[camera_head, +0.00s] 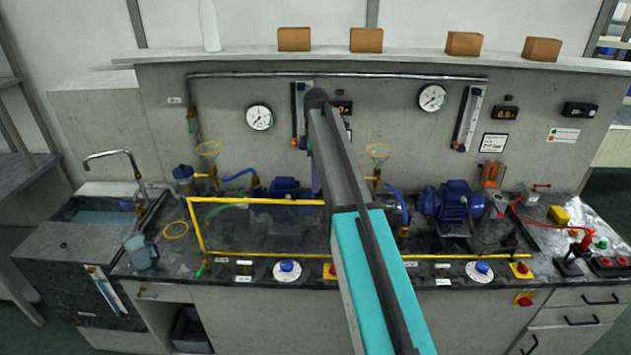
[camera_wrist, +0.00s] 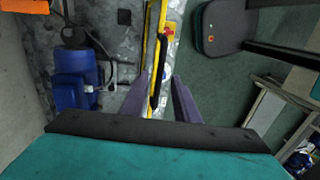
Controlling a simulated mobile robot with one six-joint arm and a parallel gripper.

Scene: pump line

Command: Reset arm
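My arm reaches out over the middle of the bench (camera_head: 470,265) in the head view. My gripper is mostly hidden behind the arm there, with only a bit of purple showing. In the wrist view, the two purple fingers of my gripper (camera_wrist: 159,98) stand apart. I see nothing clamped between them. Beyond the fingers lie the bench edge and a yellow strip (camera_wrist: 150,65).
A blue pump (camera_head: 452,200) stands right of my arm, and another blue pump (camera_head: 285,188) left of it. A yellow frame (camera_head: 196,228) borders the work area. A jug (camera_head: 140,252) stands near the sink (camera_head: 95,215). Gauges line the back panel.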

